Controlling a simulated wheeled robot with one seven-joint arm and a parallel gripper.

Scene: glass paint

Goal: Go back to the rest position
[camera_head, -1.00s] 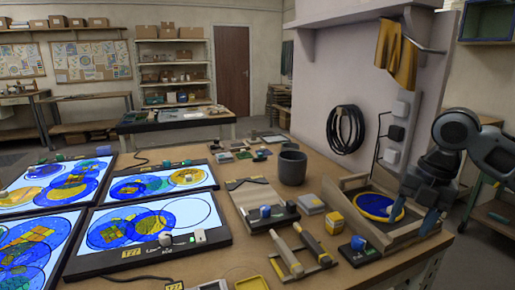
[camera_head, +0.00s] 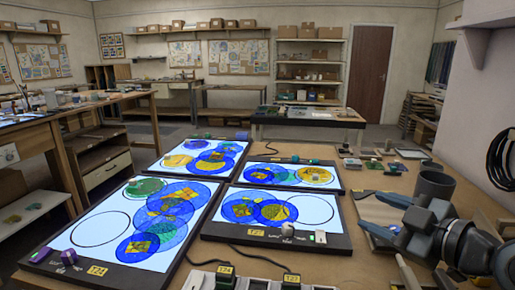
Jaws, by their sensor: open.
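My gripper (camera_head: 392,222) is at the lower right of the head view, at the end of my grey arm. It points left over the right part of the workbench (camera_head: 345,270), and its jaws are open. I see nothing held between the fingers. The gripper and arm cover part of the board and tools on that side of the bench. A dark grey cup (camera_head: 434,186) stands just behind the gripper.
Lit panels with coloured glass circles cover the bench's left and middle, including a large panel (camera_head: 75,262) and a smaller near panel (camera_head: 215,232). A black cable coil (camera_head: 502,158) hangs on the right wall. Open floor (camera_head: 150,150) lies beyond the bench.

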